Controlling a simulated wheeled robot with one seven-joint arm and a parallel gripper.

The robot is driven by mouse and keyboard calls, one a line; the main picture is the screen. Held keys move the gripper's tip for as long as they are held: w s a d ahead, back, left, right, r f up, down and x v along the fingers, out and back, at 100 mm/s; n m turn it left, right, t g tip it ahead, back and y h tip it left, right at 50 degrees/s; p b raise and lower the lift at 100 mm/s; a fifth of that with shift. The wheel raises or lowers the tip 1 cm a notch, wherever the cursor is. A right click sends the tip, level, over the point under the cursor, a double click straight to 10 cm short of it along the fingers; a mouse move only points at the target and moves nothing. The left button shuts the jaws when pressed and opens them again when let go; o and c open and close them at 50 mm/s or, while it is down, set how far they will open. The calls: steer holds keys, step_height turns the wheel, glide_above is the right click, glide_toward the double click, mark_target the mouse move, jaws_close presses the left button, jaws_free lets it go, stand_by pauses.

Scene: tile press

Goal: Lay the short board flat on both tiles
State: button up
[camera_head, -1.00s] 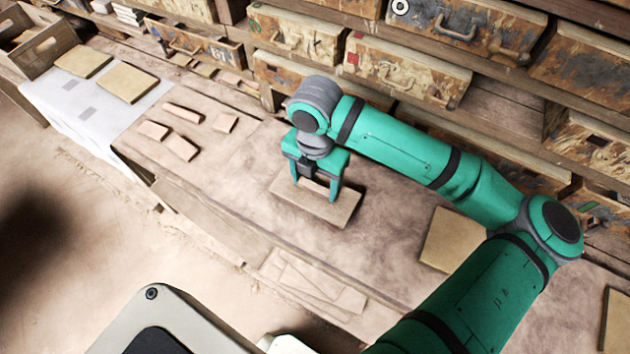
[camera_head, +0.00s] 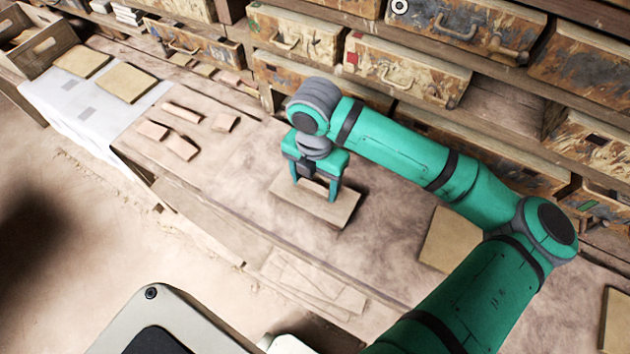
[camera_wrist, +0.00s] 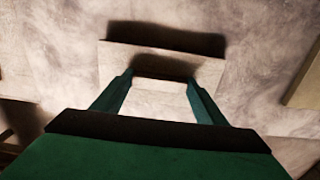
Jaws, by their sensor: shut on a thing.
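The short board (camera_head: 330,208), a tan wooden rectangle, is below my gripper (camera_head: 315,189) over the middle of the workbench. It also shows in the wrist view (camera_wrist: 115,68), with a dark shadow along its far edge. My gripper's two teal fingers (camera_wrist: 160,90) are shut on a pale raised block across the board's middle. The board looks level; I cannot tell whether it touches the bench. Two tan square tiles, one farther left (camera_head: 82,61) and one nearer (camera_head: 126,83), lie apart on a white sheet (camera_head: 62,103) at the far left.
Several small wooden pieces (camera_head: 181,147) lie between the white sheet and the board. A tan square piece (camera_head: 448,240) lies right of the board, another (camera_head: 617,320) at the right edge. Drawers (camera_head: 405,70) line the back. A wooden crate (camera_head: 38,42) stands at the far left.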

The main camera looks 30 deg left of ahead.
steer(key=o, duration=1.3)
steer(key=shift+c, duration=0.2)
step_height(320, 180, up, 11)
steer(key=shift+f, duration=0.15)
step_height(320, 180, up, 7)
stand_by(0.4)
stand_by(0.5)
